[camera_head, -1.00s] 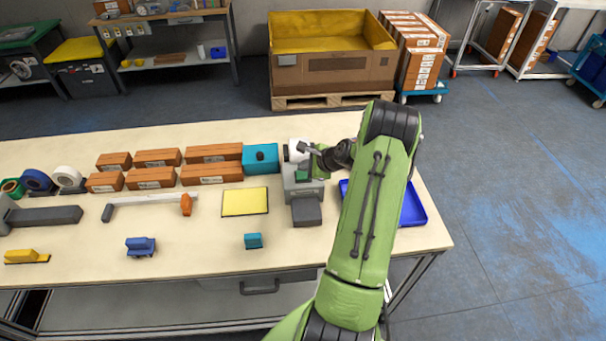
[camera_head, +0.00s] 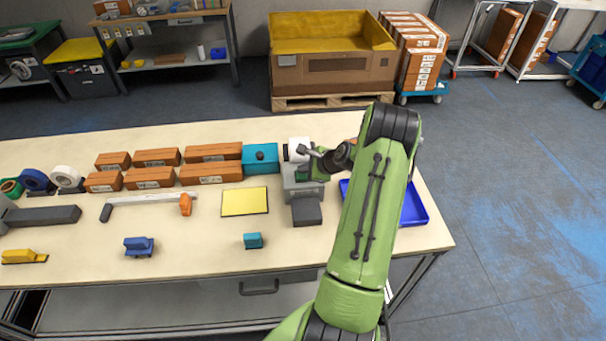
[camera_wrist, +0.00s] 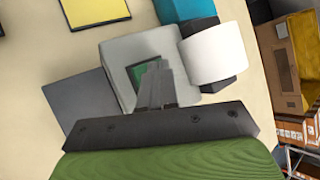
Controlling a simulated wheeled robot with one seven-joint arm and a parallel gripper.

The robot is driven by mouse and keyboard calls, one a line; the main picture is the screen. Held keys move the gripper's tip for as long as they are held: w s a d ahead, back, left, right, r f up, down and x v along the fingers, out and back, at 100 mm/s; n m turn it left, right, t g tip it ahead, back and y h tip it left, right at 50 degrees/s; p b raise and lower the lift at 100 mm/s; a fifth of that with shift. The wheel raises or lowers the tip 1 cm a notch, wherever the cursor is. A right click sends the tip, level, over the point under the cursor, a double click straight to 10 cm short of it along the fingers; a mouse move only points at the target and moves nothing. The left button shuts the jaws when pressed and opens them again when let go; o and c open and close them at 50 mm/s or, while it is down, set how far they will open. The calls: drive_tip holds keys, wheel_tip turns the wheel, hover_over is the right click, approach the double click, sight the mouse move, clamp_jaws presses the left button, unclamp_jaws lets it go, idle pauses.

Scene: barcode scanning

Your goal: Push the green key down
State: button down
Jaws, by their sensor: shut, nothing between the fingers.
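The green key (camera_wrist: 134,76) is a small dark-framed patch on top of the grey label printer (camera_wrist: 120,55). In the head view the printer (camera_head: 289,181) stands near the right end of the table, with a white roll (camera_head: 298,147) behind it. My gripper (camera_wrist: 153,66) is shut and empty. In the wrist view its fingers lie over the right part of the key and hide it. I cannot tell whether the fingertips touch the key. In the head view my gripper is at the printer's top and the key is mostly hidden.
A dark grey block (camera_head: 306,212) is in front of the printer. A teal box (camera_head: 261,160) stands close on its left and a blue tray (camera_head: 413,206) lies to the right, partly behind my arm. A yellow pad (camera_head: 244,202) lies flat to the left.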

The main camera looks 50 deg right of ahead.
sight(305, 175)
drive_tip(key=shift+f+b, duration=0.3)
drive_tip(key=shift+f, duration=0.15)
idle(0.3)
drive_tip(key=shift+r+p, duration=0.8)
drive_tip(key=shift+r, duration=0.3)
wheel_tip(305, 175, up, 5)
drive_tip(key=p, duration=0.3)
drive_tip(key=shift+r+p, duration=0.1)
drive_tip(key=shift+p, duration=0.3)
